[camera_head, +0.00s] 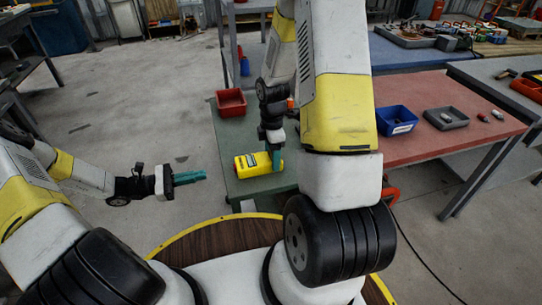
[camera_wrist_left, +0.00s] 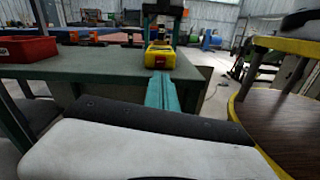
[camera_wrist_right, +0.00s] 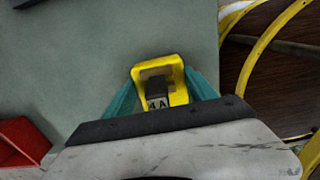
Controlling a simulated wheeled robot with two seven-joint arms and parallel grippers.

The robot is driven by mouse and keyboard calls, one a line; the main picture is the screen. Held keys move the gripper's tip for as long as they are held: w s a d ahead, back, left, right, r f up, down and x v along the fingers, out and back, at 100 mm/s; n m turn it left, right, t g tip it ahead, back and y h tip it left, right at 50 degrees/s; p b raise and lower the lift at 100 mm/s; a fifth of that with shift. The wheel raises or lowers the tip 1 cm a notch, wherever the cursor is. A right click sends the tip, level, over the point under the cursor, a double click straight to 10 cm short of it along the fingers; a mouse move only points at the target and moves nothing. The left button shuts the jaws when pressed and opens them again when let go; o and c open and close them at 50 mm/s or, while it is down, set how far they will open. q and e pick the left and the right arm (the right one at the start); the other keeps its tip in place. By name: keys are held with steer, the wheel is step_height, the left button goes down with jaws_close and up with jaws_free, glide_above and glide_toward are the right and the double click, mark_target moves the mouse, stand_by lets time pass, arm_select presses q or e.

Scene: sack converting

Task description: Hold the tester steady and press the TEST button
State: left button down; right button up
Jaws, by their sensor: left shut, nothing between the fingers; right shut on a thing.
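The yellow tester (camera_head: 250,166) sits on the green table top, near its front corner. It also shows in the left wrist view (camera_wrist_left: 160,57), with a red patch on the side facing that camera. My right gripper (camera_head: 275,158) reaches down from above and is shut on the tester; in the right wrist view its teal fingers flank the yellow body (camera_wrist_right: 160,82), where a label reads "4A". My left gripper (camera_head: 190,178) is shut and empty, left of the table and apart from the tester, with its fingers pointing toward it. I cannot make out the TEST button for certain.
A red bin (camera_head: 231,103) stands on the green table (camera_head: 228,137) behind the tester. A blue bin (camera_head: 396,120) and a grey tray (camera_head: 446,118) sit on the red table to the right. Open floor lies left of the green table.

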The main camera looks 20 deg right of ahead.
arm_select(q)
steer(key=n+t, duration=0.5)
steer(key=a+n+t+y, duration=0.1)
steer(key=n+t, duration=0.3)
steer(key=n, duration=0.1)
steer(key=s+n+t+y, duration=0.1)
steer(key=n+t, duration=0.4)
steer(key=n, duration=0.1)
steer(key=shift+a+f+t, duration=0.15)
steer(key=shift+f+t, duration=0.1)
steer(key=shift+t, duration=0.05)
steer(key=d, duration=0.9)
stand_by(1.2)
steer(key=shift+d, duration=0.35)
